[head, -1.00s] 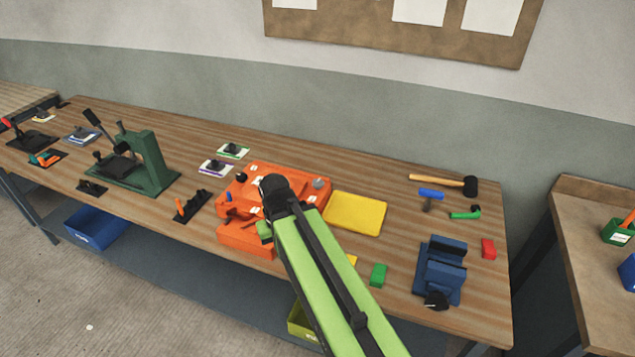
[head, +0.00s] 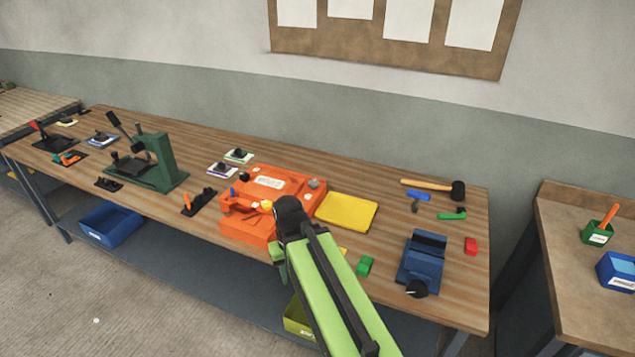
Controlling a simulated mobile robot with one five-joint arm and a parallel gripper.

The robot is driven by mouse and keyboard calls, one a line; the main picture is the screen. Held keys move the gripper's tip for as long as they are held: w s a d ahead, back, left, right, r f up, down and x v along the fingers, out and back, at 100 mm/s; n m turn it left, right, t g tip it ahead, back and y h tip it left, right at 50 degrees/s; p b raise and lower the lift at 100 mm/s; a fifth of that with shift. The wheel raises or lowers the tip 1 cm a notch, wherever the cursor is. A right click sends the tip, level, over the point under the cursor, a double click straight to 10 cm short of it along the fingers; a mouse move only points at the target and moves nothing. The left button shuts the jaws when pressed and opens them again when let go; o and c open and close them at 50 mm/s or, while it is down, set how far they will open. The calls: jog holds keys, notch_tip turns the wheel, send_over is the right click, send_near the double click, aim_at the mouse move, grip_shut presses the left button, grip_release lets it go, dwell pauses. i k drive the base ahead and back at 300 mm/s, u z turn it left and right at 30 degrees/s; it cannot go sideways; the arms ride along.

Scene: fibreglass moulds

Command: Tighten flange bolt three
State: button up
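The orange mould (head: 237,228) sits on the workbench near its front edge, with a pale label plate (head: 269,183) on top. Several small knobs or bolts stand around its top: a grey one (head: 313,184) at the right back corner, a dark one at the left back, a blue one at the left and a yellow one (head: 266,205) near the front. I cannot read which is number three. My green arm reaches in from the lower right, and its black end covers the mould's front right corner.
A blue vise (head: 422,262), a green block (head: 365,265), a red block (head: 471,246) and a mallet (head: 434,188) are farther right. A green press (head: 157,164) stands left. An orange-handled tool (head: 198,202) lies between.

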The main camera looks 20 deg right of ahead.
aim_at(314, 184)
jog(key=z, duration=1.95)
jog(key=k, duration=1)
jog(key=u, duration=1.15)
jog(key=i, duration=1.65)
jog(key=u, duration=0.05)
